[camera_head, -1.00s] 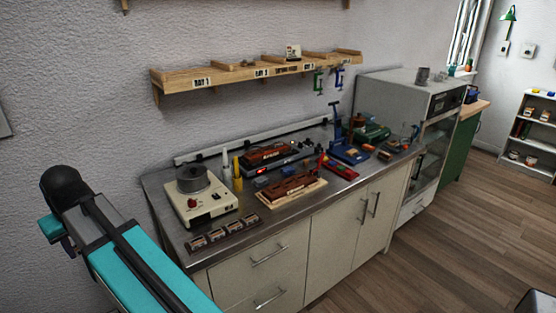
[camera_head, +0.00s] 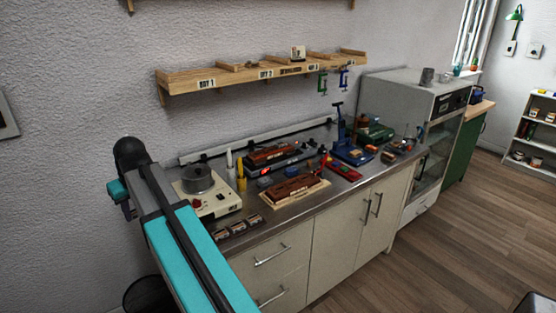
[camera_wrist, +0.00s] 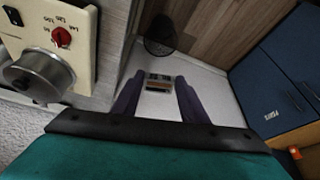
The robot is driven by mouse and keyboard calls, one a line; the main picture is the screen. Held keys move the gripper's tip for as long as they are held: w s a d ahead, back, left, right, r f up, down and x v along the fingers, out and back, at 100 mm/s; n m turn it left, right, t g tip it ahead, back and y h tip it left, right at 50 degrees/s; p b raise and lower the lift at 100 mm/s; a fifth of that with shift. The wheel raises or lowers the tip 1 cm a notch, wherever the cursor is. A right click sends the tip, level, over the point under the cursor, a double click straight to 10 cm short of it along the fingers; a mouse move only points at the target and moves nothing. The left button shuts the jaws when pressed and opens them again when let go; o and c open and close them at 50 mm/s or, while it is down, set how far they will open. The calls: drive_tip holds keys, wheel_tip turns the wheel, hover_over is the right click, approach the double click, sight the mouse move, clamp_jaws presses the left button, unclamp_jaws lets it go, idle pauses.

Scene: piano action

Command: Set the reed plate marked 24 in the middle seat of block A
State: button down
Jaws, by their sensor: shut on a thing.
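In the wrist view my gripper (camera_wrist: 158,82) is shut on a small plate (camera_wrist: 158,86) with dark and tan bands, held between the purple fingertips. Its marking is too small to read. In the head view the gripper itself does not show. A low rack of small plates (camera_head: 239,228) lies at the bench's front left edge, partly behind my arm. One reddish-brown block (camera_head: 295,191) sits on a pale wooden base, and another (camera_head: 270,155) sits on a dark device behind it. I cannot tell which is block A, or read their seats.
A cream machine (camera_head: 215,200) with a metal pot stands at the bench's left; its red knob shows in the wrist view (camera_wrist: 61,36). Upright bottles, a blue press (camera_head: 350,150) and small tools crowd the bench. A dark bin (camera_wrist: 160,36) and blue cabinet (camera_wrist: 275,90) stand below.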

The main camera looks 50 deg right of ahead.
drive_tip(key=s+d+m+p, duration=0.1)
drive_tip(key=s+d, duration=0.2)
drive_tip(key=d, duration=1.1)
drive_tip(key=s+d+p, duration=0.2)
drive_tip(key=d, duration=1.2)
drive_tip(key=s+d+m+p, duration=0.1)
drive_tip(key=s+d, duration=0.8)
drive_tip(key=d, duration=0.4)
drive_tip(key=s+d+h+p, duration=0.1)
drive_tip(key=s+d, duration=0.7)
drive_tip(key=d, duration=0.5)
drive_tip(key=shift+s+m, duration=0.35)
drive_tip(key=shift+m, duration=0.05)
drive_tip(key=shift+f, duration=0.25)
drive_tip(key=shift+f+b, duration=1.35)
drive_tip(key=shift+f, duration=1.95)
drive_tip(key=shift+s+f, duration=0.1)
drive_tip(key=shift+f, duration=0.4)
drive_tip(key=c, duration=1)
unclamp_jaws()
